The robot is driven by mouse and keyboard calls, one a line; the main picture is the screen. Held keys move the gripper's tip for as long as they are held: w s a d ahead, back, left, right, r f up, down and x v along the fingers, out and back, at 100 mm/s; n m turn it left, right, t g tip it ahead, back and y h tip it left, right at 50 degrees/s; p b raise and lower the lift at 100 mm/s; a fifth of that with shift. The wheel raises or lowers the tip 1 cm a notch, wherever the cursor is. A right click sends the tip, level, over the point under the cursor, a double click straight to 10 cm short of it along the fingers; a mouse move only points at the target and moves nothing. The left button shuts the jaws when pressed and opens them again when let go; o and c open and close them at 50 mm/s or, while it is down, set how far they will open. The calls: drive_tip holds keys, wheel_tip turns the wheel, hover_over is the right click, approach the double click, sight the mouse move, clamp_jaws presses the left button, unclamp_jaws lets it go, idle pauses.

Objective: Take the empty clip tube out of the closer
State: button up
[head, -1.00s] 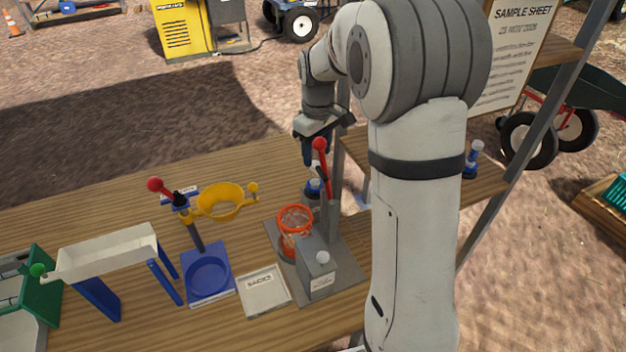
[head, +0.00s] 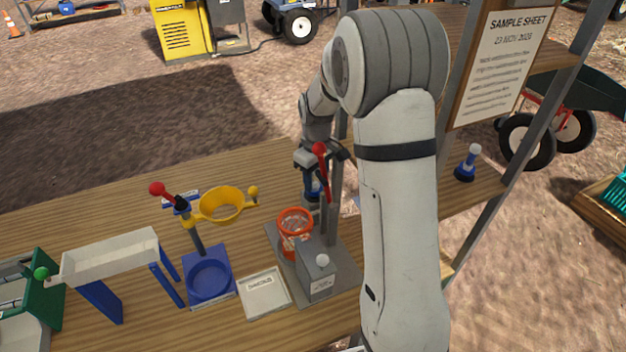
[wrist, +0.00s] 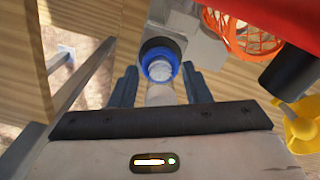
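The closer (head: 330,215) is a grey stand with a red-knobbed lever (head: 322,165) on a grey base plate. The empty clip tube (wrist: 160,70), with a blue ring and a pale top, is at the closer's back. The head view shows little of it behind the lever. My gripper (wrist: 160,88) is at the tube, its two blue-grey fingers open on either side. Narrow gaps seem to remain between fingers and tube. The tube's lower end is hidden.
A similar blue-and-white tube (head: 467,163) stands on the side shelf. An orange net holder (head: 295,232) and grey block (head: 317,272) are on the closer's base. A yellow ring (head: 222,205) on a blue stand is to the left. A shelf post runs close to my gripper.

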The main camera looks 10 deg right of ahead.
drive_tip(key=c, duration=0.9)
drive_tip(key=shift+r, duration=0.15)
